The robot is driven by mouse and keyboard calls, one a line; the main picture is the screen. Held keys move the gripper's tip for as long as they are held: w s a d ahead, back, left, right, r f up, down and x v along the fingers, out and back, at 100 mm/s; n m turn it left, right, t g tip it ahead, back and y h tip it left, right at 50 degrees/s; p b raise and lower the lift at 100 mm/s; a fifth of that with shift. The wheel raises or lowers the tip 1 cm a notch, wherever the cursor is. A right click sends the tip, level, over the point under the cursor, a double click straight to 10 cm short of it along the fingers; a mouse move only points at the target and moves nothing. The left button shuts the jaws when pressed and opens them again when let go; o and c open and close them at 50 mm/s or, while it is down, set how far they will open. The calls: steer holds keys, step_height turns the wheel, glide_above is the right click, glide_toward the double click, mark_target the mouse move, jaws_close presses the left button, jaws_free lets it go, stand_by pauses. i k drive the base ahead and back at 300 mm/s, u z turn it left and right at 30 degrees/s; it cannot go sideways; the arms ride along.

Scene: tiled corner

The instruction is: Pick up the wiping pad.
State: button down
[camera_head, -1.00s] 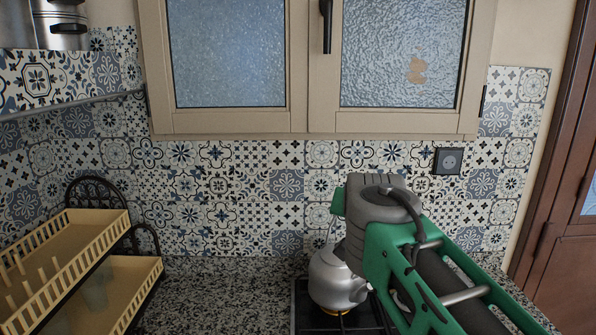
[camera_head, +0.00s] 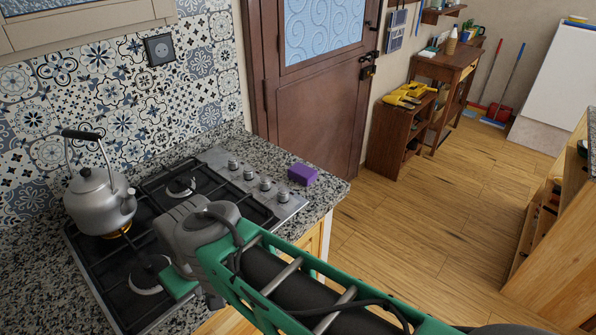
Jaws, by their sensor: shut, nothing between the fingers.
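A small purple block, which looks like the wiping pad (camera_head: 302,174), lies on the speckled granite counter just right of the hob's knobs, near the counter's right end. It is in full view with nothing on it. My green and grey arm reaches in from the bottom right and bends over the front of the hob, to the left of and nearer than the pad. My gripper is not in view; the arm's far end is hidden behind its own links.
A metal kettle (camera_head: 100,201) stands on the black gas hob (camera_head: 216,210) at the left. A tiled wall and a brown door (camera_head: 320,100) close the back. Beyond the counter's right edge is open wooden floor (camera_head: 430,230), with a shelf unit at the far right.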

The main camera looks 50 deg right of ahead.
mark_target(304, 175)
steer(key=k, duration=0.8)
steer(key=z, duration=1.4)
steer(key=i, duration=0.9)
steer(key=u, duration=0.45)
